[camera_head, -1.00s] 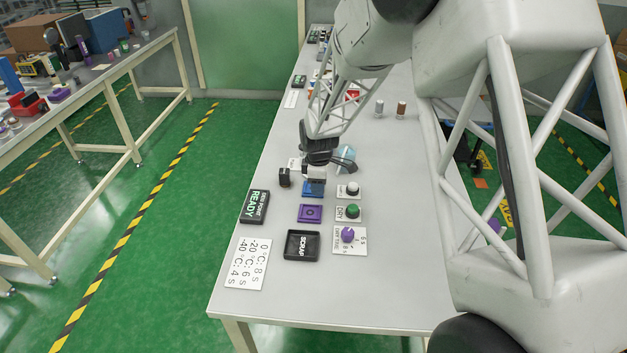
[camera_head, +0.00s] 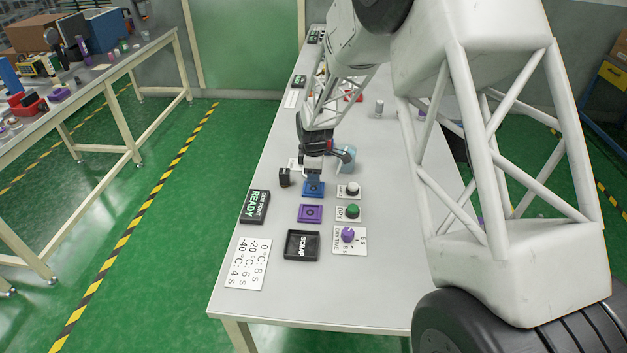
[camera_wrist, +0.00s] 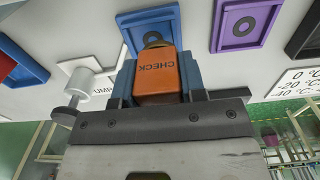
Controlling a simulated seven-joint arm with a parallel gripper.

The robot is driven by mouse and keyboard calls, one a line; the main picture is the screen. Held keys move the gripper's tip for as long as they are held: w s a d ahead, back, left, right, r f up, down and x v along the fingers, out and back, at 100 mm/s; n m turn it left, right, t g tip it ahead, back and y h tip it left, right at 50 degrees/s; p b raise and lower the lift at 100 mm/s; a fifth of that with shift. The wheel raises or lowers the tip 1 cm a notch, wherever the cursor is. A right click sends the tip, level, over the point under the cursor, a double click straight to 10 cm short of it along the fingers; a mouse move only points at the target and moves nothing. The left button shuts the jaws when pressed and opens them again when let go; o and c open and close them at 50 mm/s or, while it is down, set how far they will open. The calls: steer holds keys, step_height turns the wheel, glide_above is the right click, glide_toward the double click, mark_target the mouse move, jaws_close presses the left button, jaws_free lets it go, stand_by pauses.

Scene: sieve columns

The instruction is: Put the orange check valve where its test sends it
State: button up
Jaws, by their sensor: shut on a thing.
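The orange check valve (camera_wrist: 165,80), a block marked CHECK, is between the fingers of my gripper (camera_wrist: 160,65) in the wrist view. My gripper is shut on it. The valve's brass-coloured far end is at the dark ring of the blue pad (camera_wrist: 131,22); I cannot tell whether it is seated or just above. The purple pad (camera_head: 301,212) and the black SCRAP tray (camera_head: 287,254) are empty, nearer the front.
A READY display (camera_head: 255,207) and a card of temperatures and seconds (camera_head: 247,264) lie left. A white-knobbed plate (camera_head: 348,190), a green DRY button (camera_head: 352,212) and a purple dial (camera_head: 347,234) lie right. A small dark-ended fitting (camera_head: 284,177) stands close left of my gripper.

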steer(key=shift+w+a, duration=0.15)
steer(key=shift+w, duration=0.35)
steer(key=shift+f, duration=1.6)
steer(key=shift+f, duration=0.25)
steer(key=o, duration=1)
steer(key=shift+o, duration=0.2)
steer(key=shift+w+a+r, duration=0.1)
steer(key=shift+r, duration=1.9)
steer(key=shift+w+a+r, duration=0.1)
steer(key=shift+r, duration=1.85)
steer(key=shift+s, duration=0.1)
